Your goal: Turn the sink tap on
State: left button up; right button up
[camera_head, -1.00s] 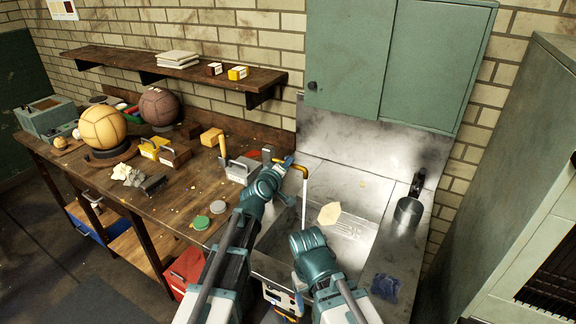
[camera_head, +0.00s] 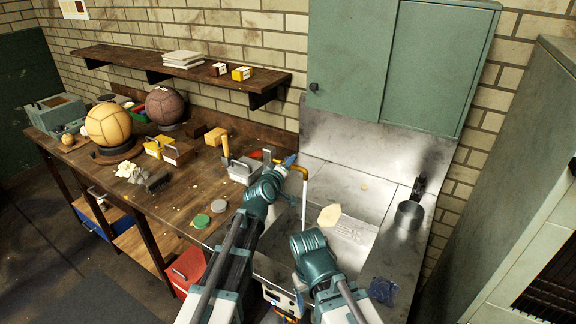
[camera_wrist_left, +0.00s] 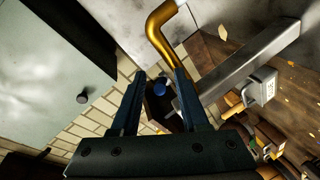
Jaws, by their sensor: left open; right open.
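The brass tap spout (camera_head: 305,172) arches over the steel sink (camera_head: 345,205). A thin pale vertical stream, seemingly water, hangs below its mouth (camera_head: 303,200). My left gripper (camera_head: 290,160) is open at the tap's base, at the back left of the sink. In the left wrist view, a round blue knob (camera_wrist_left: 159,86) shows between the open fingertips (camera_wrist_left: 157,78), with the brass spout (camera_wrist_left: 160,30) just beyond. Whether a finger touches the knob I cannot tell. My right gripper (camera_head: 298,298) is low at the sink's front, open and partly hidden by its wrist.
A wooden bench (camera_head: 185,195) on the left holds two large balls, tools and tins. A pale sponge-like piece (camera_head: 329,215) lies in the sink. A metal pot (camera_head: 409,214) and a dark blue cloth (camera_head: 383,290) lie at the right. A green cupboard (camera_head: 400,60) hangs above.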

pick_arm(q)
jog(key=shift+s, duration=0.1)
jog(key=p+v, duration=0.3)
jog(key=v, duration=1)
jog(key=shift+s, duration=0.3)
pick_arm(e)
notch_tip(320, 180, up, 3)
jog(key=shift+f, duration=0.1)
pick_arm(q)
jog(key=shift+a+r, duration=0.1)
